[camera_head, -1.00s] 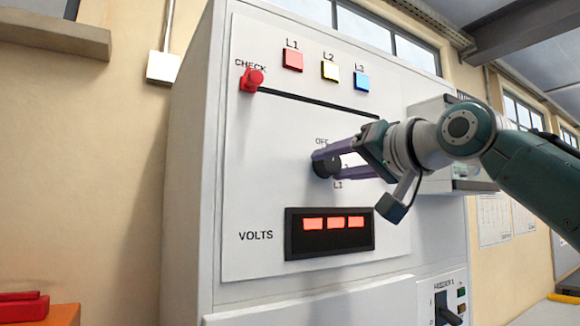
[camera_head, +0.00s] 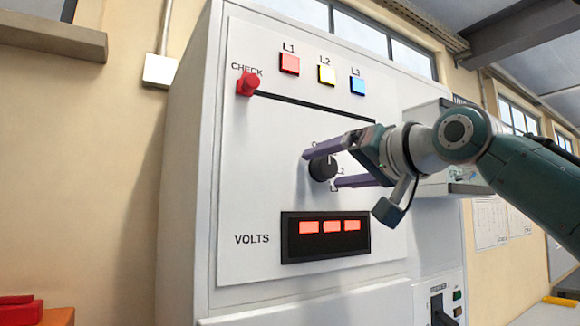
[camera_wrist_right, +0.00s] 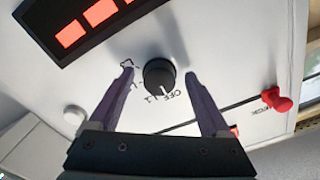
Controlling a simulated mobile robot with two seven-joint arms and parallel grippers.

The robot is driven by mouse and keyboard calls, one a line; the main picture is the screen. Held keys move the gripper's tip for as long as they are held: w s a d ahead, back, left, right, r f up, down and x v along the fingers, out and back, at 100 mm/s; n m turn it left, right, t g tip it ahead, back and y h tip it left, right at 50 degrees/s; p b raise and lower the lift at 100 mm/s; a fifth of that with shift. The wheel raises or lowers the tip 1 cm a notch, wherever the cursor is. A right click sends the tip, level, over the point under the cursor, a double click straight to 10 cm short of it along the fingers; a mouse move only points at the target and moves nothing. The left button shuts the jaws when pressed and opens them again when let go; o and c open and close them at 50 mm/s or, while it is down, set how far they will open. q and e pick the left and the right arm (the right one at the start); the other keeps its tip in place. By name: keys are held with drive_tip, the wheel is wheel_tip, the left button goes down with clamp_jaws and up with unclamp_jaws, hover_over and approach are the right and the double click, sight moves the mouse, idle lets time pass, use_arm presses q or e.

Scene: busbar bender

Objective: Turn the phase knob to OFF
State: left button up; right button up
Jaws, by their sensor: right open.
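The black round phase knob (camera_head: 323,167) sits on the white panel above the volts display. It also shows in the wrist view (camera_wrist_right: 159,74), where its white pointer line points down toward the OFF and L1 lettering; exactly which mark it meets is hard to tell. In the head view the OFF label is mostly hidden behind the upper finger. My right gripper (camera_head: 322,169) is open, its purple fingers one on each side of the knob with gaps to it. In the wrist view the gripper (camera_wrist_right: 158,73) holds nothing. My left gripper is out of view.
The volts display (camera_head: 325,237) has three lit red windows. A feeder switch (camera_head: 441,311) is at the lower right.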

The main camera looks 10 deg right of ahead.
drive_tip(key=v, duration=1)
drive_tip(key=shift+b, duration=0.3)
